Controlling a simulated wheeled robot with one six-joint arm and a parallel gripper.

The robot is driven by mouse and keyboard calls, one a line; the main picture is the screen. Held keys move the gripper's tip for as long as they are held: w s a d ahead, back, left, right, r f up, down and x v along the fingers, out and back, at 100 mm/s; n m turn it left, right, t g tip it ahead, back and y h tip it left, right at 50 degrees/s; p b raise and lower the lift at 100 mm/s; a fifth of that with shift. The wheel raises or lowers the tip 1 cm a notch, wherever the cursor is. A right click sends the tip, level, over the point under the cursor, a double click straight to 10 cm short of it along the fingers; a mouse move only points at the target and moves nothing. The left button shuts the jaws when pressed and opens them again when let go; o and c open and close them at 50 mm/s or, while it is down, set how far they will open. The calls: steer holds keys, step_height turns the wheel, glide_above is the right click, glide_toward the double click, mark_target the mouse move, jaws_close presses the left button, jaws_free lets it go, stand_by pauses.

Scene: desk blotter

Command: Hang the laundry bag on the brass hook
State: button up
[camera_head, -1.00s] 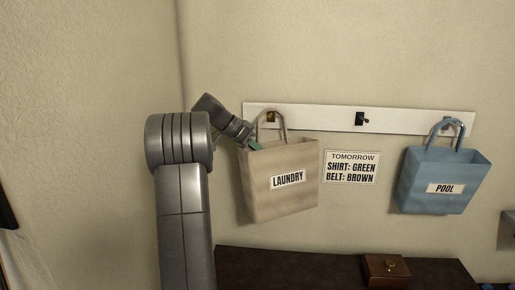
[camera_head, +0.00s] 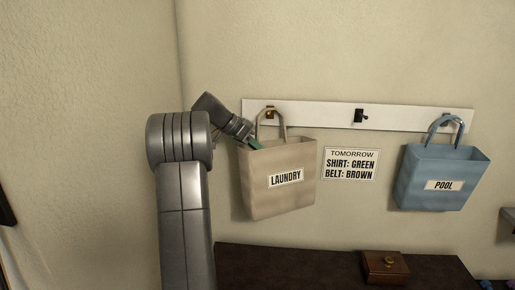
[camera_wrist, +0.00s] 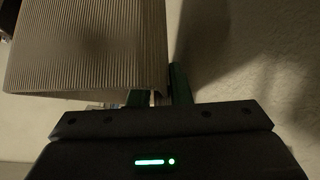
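The tan laundry bag (camera_head: 266,199), with its printed label, hangs against the wall at the left end of a white rail. Its handle (camera_head: 281,122) loops up around the brass hook (camera_head: 269,114); I cannot tell if the hook carries its weight. My gripper (camera_head: 255,144) is at the bag's upper left corner, with a green finger touching or overlapping the rim. In the wrist view, the bag's ribbed side (camera_wrist: 85,50) hides part of the left finger, and the right finger stands just past its edge. A small gap shows between the fingers; their grip is unclear.
A dark hook (camera_head: 360,116) on the white rail (camera_head: 320,113) is empty. A blue pool bag (camera_head: 428,198) hangs at the right end. A sign (camera_head: 350,164) is on the wall between the bags. Below are a dark surface (camera_head: 300,258) and a wooden box (camera_head: 385,267).

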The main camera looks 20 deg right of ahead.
steer(key=shift+o, duration=1.3)
steer(key=shift+a, duration=0.1)
